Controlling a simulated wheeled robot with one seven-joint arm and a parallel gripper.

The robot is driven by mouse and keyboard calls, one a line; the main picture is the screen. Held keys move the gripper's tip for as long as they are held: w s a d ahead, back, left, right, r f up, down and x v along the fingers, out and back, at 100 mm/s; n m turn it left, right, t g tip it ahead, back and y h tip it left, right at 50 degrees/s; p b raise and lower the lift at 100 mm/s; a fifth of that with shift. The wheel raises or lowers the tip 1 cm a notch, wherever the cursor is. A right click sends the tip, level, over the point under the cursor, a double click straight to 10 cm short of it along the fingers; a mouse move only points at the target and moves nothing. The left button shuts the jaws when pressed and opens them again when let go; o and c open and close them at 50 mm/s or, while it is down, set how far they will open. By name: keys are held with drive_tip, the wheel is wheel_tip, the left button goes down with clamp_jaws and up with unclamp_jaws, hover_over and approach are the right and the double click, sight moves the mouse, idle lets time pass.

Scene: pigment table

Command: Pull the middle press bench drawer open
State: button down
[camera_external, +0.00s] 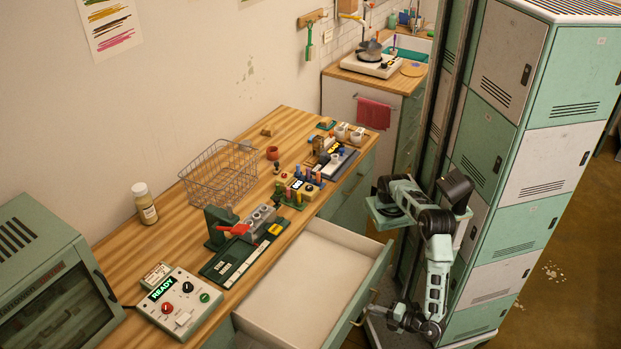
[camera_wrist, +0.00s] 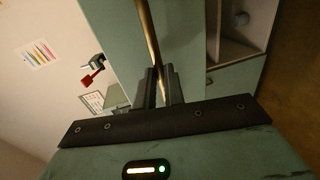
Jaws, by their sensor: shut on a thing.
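The middle press bench drawer (camera_external: 300,285) stands pulled far out of the wooden bench in the external view, with its pale, empty inside showing. Its green front carries a brass bar handle (camera_external: 362,312). My gripper (camera_external: 374,311) is low at the drawer front, by the handle. In the wrist view the brass handle (camera_wrist: 147,35) runs down between the two dark fingers of my gripper (camera_wrist: 161,90), which is shut on it. The green drawer front (camera_wrist: 110,35) is close behind the handle.
Tall green and white lockers (camera_external: 540,165) stand close to the right of my arm. The benchtop (camera_external: 120,245) holds a wire basket (camera_external: 220,172), a control box reading READY (camera_external: 180,303) and a green press (camera_external: 220,225). Closed bench drawers (camera_external: 350,205) lie beyond the open one.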

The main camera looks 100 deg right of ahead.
drive_tip(key=shift+s+a, duration=0.4)
drive_tip(key=c, duration=1.5)
unclamp_jaws()
